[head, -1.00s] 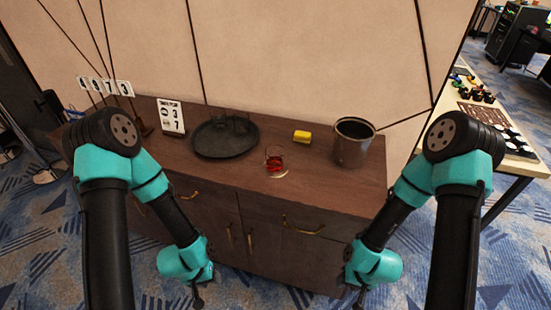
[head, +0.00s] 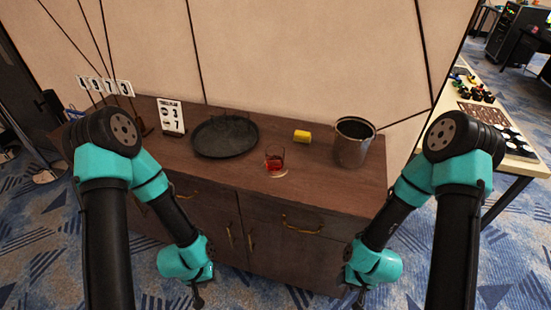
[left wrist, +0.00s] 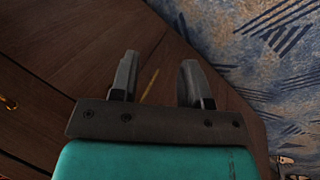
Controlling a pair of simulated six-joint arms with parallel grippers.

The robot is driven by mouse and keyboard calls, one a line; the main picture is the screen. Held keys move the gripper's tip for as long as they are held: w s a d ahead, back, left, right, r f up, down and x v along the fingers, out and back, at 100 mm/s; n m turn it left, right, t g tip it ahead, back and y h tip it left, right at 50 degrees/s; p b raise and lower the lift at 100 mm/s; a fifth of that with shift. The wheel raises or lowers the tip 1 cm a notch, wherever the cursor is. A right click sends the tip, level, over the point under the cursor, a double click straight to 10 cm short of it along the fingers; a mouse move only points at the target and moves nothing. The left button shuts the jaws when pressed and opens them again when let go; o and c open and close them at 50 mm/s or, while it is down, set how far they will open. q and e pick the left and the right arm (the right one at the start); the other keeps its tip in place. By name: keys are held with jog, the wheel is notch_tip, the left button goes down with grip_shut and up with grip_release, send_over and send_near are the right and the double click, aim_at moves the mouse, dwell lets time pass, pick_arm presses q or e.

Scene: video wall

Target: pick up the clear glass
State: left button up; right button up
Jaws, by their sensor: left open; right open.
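A clear glass (head: 275,157) with red liquid in it stands upright on a pale coaster (head: 281,177) near the front middle of the brown cabinet top. Faint outlines, perhaps of more clear glasses, show on the dark round tray (head: 218,149); they are too faint to make out. My left gripper (head: 198,301) hangs low in front of the cabinet, apart from the glass. It is open and empty in the left wrist view (left wrist: 158,78). My right gripper (head: 357,301) is also low in front of the cabinet, open, its fingers small and hard to see.
A metal bucket (head: 352,145) stands at the right of the cabinet top (head: 225,172). A yellow object (head: 302,136) lies left of it. A number card (head: 171,116) stands left of the tray. The wall rises behind. The front strip left of the glass is clear.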

pick_arm(q)
jog(key=shift+o, duration=0.4)
jog(key=o, duration=1)
